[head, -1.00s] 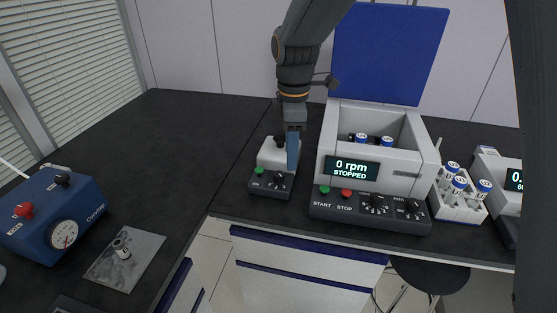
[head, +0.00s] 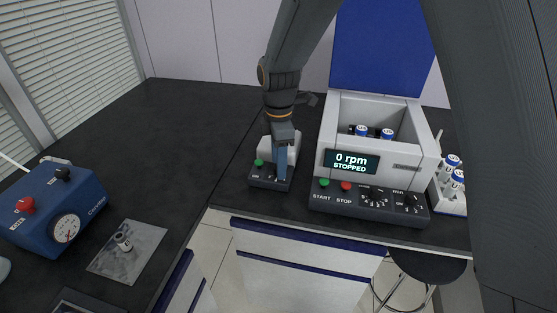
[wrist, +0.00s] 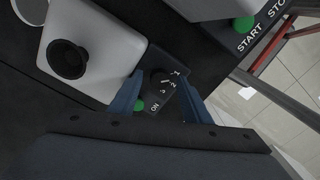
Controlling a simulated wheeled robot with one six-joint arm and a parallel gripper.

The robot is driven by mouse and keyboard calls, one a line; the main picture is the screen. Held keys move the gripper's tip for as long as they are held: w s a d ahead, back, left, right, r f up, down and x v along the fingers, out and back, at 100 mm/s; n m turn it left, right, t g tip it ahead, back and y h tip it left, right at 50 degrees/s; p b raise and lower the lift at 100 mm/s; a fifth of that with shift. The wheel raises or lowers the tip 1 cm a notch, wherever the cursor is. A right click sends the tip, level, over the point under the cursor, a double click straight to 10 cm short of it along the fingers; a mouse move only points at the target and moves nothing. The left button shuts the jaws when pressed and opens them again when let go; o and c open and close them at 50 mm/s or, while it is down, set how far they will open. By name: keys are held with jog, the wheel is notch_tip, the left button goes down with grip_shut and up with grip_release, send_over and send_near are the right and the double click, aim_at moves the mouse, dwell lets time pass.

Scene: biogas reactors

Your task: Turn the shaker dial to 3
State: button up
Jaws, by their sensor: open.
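The shaker (head: 262,178) is a small grey and black unit with a green ON button (wrist: 140,106) on its front panel. It stands on the dark bench left of the centrifuge. Its black dial (wrist: 157,75) shows in the wrist view, with small numbers beside it; which number it points to is too small to tell. My gripper (head: 281,178) is pointed down over the right part of the shaker's panel and hides the dial in the head view. In the wrist view its blue fingers (wrist: 160,88) are apart, on either side of the dial area. Contact with the dial cannot be told.
The centrifuge (head: 326,195) stands close on the right with its blue lid (head: 385,50) raised; its screen reads 0 rpm STOPPED. A tube rack (head: 452,207) is beyond it. A blue device (head: 45,215) with a gauge is at far left. The bench is clear behind the shaker.

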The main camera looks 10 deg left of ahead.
jog(key=c, duration=1)
jog(key=shift+c, duration=0.2)
jog(key=m+p, duration=0.1)
jog(key=m, duration=0.3)
jog(key=shift+m, duration=0.3)
jog(key=m+p, duration=0.1)
jog(key=m, duration=0.3)
jog(key=shift+r+m, duration=0.1)
jog(key=shift+m, duration=0.2)
jog(key=m+p, duration=0.1)
jog(key=m, duration=0.3)
jog(key=shift+m+p, duration=0.35)
jog(key=shift+m, duration=2.05)
